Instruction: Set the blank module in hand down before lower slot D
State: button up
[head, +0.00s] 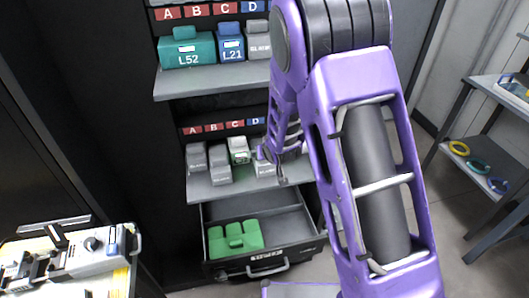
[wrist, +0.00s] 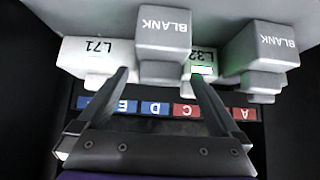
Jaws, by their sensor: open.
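The grey blank module (wrist: 165,42) stands on the lower shelf in line with the blue D label (wrist: 155,108), with its BLANK face toward the wrist camera. In the head view the module (head: 266,169) is partly covered by my arm. My gripper (wrist: 162,78) is open, with one finger on each side of the module and apart from it as far as I can tell. In the head view my gripper (head: 277,160) is mostly hidden behind my purple arm. Whether the module touches the shelf is not clear.
The L71 module (wrist: 98,60) and the L32 module (wrist: 203,60) flank it closely. Other blank modules (wrist: 262,48) stand near A and B. Below the lower shelf (head: 205,192), an open drawer (head: 285,222) holds green pieces (head: 235,238). An upper shelf (head: 205,82) holds L52 and L21.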

jog(key=v, duration=0.9)
jog(key=shift+s+r+p, duration=0.2)
jog(key=shift+p, duration=0.2)
jog(key=shift+d, duration=0.1)
